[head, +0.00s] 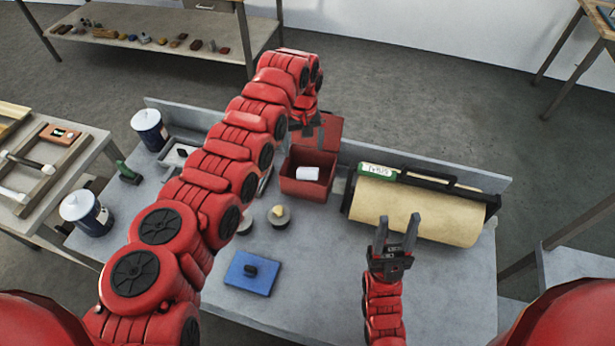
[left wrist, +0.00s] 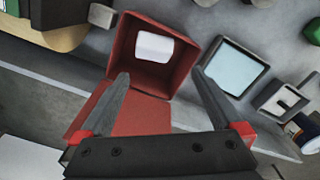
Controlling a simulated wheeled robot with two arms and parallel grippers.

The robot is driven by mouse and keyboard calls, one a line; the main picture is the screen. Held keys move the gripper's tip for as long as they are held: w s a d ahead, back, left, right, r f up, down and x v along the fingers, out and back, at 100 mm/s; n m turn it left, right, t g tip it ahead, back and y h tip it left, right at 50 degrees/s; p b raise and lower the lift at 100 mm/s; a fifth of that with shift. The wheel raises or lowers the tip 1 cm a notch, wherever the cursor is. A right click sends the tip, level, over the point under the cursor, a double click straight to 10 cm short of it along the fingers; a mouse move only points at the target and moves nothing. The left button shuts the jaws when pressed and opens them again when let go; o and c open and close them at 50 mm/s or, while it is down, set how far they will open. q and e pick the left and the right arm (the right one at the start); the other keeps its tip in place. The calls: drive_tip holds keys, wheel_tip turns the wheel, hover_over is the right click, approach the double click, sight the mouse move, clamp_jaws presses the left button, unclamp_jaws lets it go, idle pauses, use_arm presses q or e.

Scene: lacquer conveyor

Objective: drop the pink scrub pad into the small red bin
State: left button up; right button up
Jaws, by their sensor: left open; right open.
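The small red bin (head: 307,188) stands on the grey table, open at the top, with a red flap behind it. A whitish block (head: 308,173) lies inside; it also shows in the left wrist view (left wrist: 154,46). I see no clearly pink pad, and cannot tell if this block is the scrub pad. My left gripper (left wrist: 160,76) is open and empty over the bin's flap side, its fingertips pointing toward the bin; the arm partly hides it in the head view. My right gripper (head: 398,220) is open and empty, in front of the tan roll.
A tan roll (head: 420,207) in a black holder lies right of the bin. White canisters (head: 149,129) stand at left. The front right of the table is clear.

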use_arm(q)
wheel_tip(320, 180, up, 17)
drive_tip(key=b, duration=0.1)
drive_tip(key=shift+r, duration=0.15)
idle(0.4)
drive_tip(key=shift+w, duration=0.1)
